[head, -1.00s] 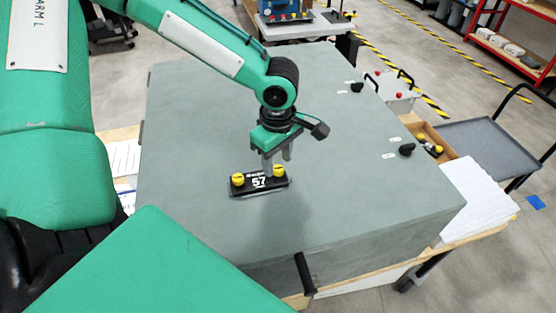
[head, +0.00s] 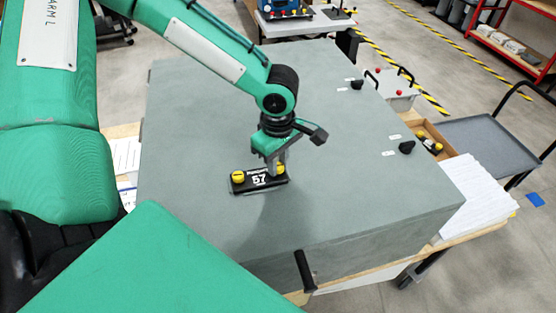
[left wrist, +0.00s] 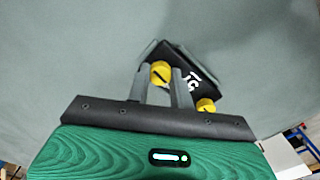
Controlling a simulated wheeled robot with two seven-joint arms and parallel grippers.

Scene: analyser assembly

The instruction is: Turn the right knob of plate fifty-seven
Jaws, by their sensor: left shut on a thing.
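Plate fifty-seven (head: 259,182) is a black plate with a white 57, lying on the large grey box top. It has a yellow knob at each end, the left knob (head: 238,177) and the right knob (head: 279,169). My left gripper (head: 276,166) points down at the right knob and is shut on it. In the left wrist view its two fingers (left wrist: 160,80) stand on either side of this knob (left wrist: 160,72). The other knob (left wrist: 206,105) is free at the right there, and the plate (left wrist: 185,82) shows partly. My right gripper is not in view.
The grey box top (head: 340,190) is wide and mostly bare. Two black knobs (head: 406,147) sit near its right edge, with small white labels. A black handle (head: 305,271) is on its front side. A grey cart (head: 490,145) stands at the right.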

